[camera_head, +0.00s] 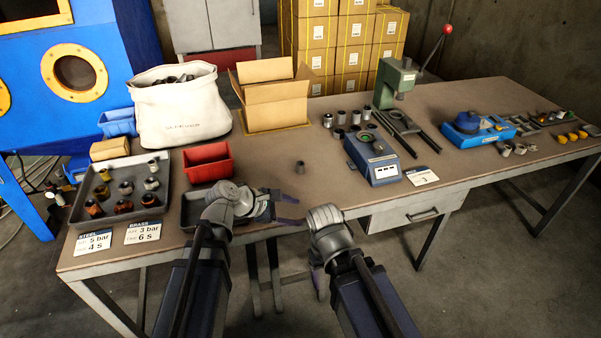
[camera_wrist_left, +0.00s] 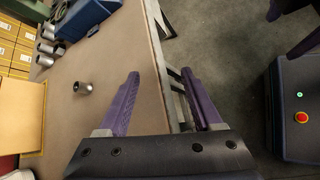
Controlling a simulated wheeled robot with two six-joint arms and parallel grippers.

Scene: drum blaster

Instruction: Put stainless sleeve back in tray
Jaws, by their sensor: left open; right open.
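A small grey metal sleeve (camera_head: 299,167) stands alone on the brown table, right of the red bin. It also shows in the left wrist view (camera_wrist_left: 82,88), apart from the fingers. A grey tray (camera_head: 75,215) at the table's left holds several dark, brassy and silvery sleeves. A second shallow tray (camera_head: 187,212) lies beside it, partly hidden by my left arm. My left gripper (camera_head: 289,209) is open and empty at the table's front edge, nearer than the lone sleeve. My right gripper (camera_head: 318,282) is low in front of the table, open, its fingers hardly visible.
A red bin (camera_head: 207,163), white sack (camera_head: 178,105) and open carton (camera_head: 273,98) stand behind the trays. Several more sleeves (camera_head: 341,117) stand near a blue device (camera_head: 372,158) and a green press (camera_head: 394,84). Table around the lone sleeve is clear.

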